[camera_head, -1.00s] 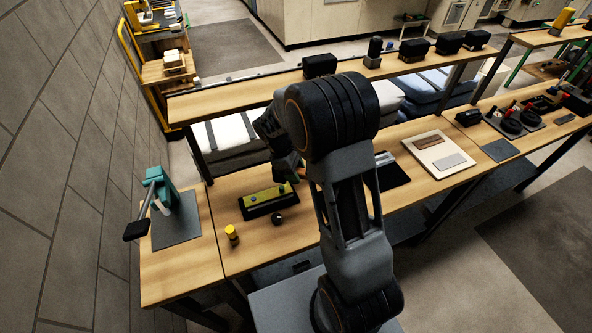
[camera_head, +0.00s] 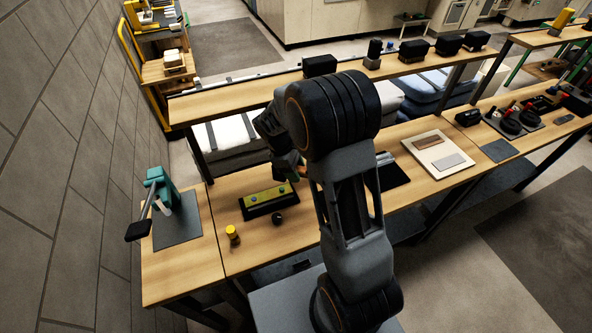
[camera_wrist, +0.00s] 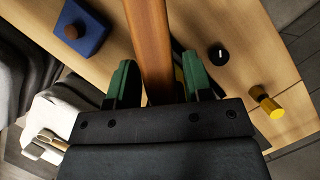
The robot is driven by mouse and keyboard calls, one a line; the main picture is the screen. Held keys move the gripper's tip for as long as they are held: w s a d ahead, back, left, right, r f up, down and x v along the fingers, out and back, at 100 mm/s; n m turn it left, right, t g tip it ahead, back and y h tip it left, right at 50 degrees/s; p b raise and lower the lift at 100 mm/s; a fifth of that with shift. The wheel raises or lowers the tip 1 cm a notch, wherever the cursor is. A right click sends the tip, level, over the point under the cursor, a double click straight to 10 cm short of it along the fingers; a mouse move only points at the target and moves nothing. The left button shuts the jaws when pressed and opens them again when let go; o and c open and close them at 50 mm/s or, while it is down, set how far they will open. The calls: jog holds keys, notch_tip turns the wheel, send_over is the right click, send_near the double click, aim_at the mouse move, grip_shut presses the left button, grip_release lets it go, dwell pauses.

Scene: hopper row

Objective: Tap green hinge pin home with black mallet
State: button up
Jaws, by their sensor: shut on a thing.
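My gripper (camera_wrist: 153,85) has its green fingers shut on a brown wooden handle (camera_wrist: 151,40), which runs out of the top of the wrist view. The black mallet head is not visible. In the head view my gripper (camera_head: 290,168) is just above the back right end of a yellow-green plate (camera_head: 262,198) in a black holder (camera_head: 272,208). Small pins show on the plate, one bluish at its left; I cannot tell which is the green hinge pin. In the wrist view the handle and right finger hide most of the plate.
A teal press (camera_head: 160,188) with a black lever is at far left. A blue block (camera_wrist: 82,28) with a brown knob shows in the wrist view. A raised shelf (camera_head: 235,102) runs behind.

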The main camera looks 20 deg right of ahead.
notch_tip(320, 180, down, 6)
jog(key=b, duration=0.4)
jog(key=shift+f, duration=0.2)
notch_tip(320, 180, up, 6)
jog(key=p, duration=0.4)
jog(key=shift+r, duration=0.2)
jog(key=shift+r, duration=0.1)
notch_tip(320, 180, up, 4)
jog(key=p, duration=0.3)
jog(key=shift+s, duration=0.1)
